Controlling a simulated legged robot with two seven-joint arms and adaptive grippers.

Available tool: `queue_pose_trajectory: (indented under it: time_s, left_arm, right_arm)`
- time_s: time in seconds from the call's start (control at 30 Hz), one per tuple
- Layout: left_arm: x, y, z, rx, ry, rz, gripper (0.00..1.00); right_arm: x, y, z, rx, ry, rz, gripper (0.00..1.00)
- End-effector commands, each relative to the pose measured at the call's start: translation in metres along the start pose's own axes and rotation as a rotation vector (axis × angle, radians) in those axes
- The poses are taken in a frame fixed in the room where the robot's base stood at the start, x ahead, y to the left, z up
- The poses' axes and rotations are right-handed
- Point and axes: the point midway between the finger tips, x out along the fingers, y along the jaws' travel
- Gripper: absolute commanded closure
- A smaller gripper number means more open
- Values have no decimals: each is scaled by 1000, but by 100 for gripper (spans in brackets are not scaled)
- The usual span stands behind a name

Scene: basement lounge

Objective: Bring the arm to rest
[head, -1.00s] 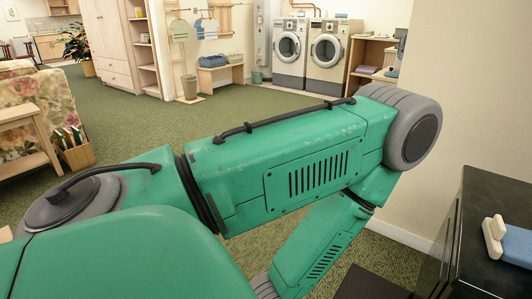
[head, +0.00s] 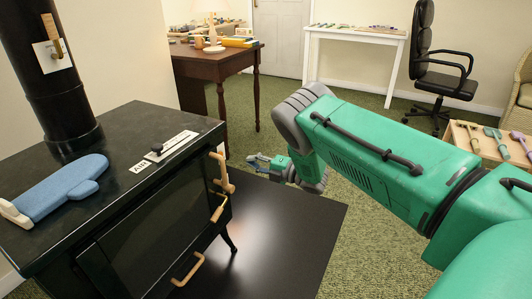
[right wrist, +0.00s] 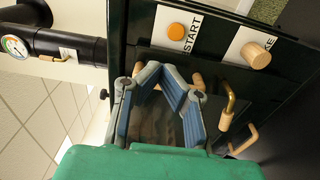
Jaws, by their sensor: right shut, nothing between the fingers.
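My right arm comes in from the right in the head view and bends at the elbow in front of the black stove. My right gripper (head: 257,162) is small there, past the stove's front right side and above the dark floor plate (head: 290,235). In the right wrist view my right gripper (right wrist: 157,70) has its blue-grey fingers angled together at the tips, shut and empty. The dark stove front lies behind it, and I see no contact. My left arm and gripper are out of view.
The black stove (head: 150,225) carries a blue mitt (head: 62,190), an AIR slider (head: 172,146) and wooden handles (head: 219,175). A brown desk (head: 210,62), a white table (head: 355,37) and an office chair (head: 440,75) stand behind. The wrist view shows an orange START button (right wrist: 177,30).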

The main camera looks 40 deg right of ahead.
Motion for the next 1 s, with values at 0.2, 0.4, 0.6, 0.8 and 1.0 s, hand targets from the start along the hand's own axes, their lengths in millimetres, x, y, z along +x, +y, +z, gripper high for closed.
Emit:
queue_pose_trajectory:
  time_s: [0.2,0.4,0.6,0.8,1.0]
  left_arm:
    - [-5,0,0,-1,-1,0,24]
    - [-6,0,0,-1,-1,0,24]
    - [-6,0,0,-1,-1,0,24]
    - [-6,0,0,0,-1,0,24]
    - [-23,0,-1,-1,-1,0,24]
  right_arm:
    - [-10,1,31,-4,1,-2,100]
    - [-19,-1,63,-1,1,1,100]
    - [-22,0,76,0,2,0,100]
    - [-22,0,75,1,1,-2,100]
    - [-28,-12,63,204,-137,-61,100]
